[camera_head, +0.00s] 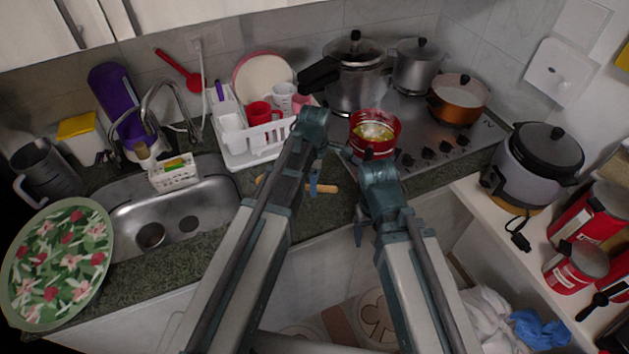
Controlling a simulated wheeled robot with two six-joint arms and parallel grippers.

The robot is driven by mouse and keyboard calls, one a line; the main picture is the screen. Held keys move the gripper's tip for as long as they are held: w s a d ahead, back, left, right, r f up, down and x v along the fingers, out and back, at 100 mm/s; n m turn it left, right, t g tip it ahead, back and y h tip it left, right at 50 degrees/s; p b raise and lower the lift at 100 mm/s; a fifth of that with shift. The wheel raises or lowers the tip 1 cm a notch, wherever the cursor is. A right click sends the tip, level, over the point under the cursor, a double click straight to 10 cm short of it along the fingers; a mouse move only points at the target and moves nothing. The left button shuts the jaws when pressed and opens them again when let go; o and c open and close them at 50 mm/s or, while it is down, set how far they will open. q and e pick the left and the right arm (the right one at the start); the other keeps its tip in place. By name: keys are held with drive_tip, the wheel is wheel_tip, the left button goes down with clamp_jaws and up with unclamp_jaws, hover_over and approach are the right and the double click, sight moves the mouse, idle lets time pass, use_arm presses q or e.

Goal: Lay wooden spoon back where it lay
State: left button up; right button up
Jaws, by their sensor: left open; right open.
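The wooden spoon (325,188) lies on the dark granite counter in front of the dish rack and stove. My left forearm crosses in front of its middle, so only its two ends show. My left gripper (314,182) is open and appears directly over the spoon near its right part. Whether it touches the spoon cannot be told. My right gripper (358,228) is open and empty, at the counter's front edge, to the right of the spoon and apart from it.
A red pot (377,147) with food stands on the stove (423,137), close behind my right wrist. A white dish rack (237,153) stands behind my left arm. The sink (207,207) is at the left. A rice cooker (535,167) is at the right.

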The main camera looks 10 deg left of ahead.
use_arm(q)
wheel_tip(320, 180, up, 14)
drive_tip(key=p, duration=1.3)
drive_tip(key=shift+f, duration=0.15)
drive_tip(key=s+d+f+m+b, duration=0.2)
drive_tip(key=s+m, duration=0.5)
drive_tip(key=m, duration=0.4)
drive_tip(key=s+d+f+m+y+b, duration=0.1)
drive_tip(key=s+d+f+m+b, duration=0.2)
drive_tip(key=m, duration=0.8)
drive_tip(key=s+f+b, duration=0.2)
drive_tip(key=s, duration=0.2)
drive_tip(key=shift+s+d+f+m, duration=0.15)
drive_tip(key=shift+s+f+m, duration=0.1)
drive_tip(key=shift+s+m, duration=0.1)
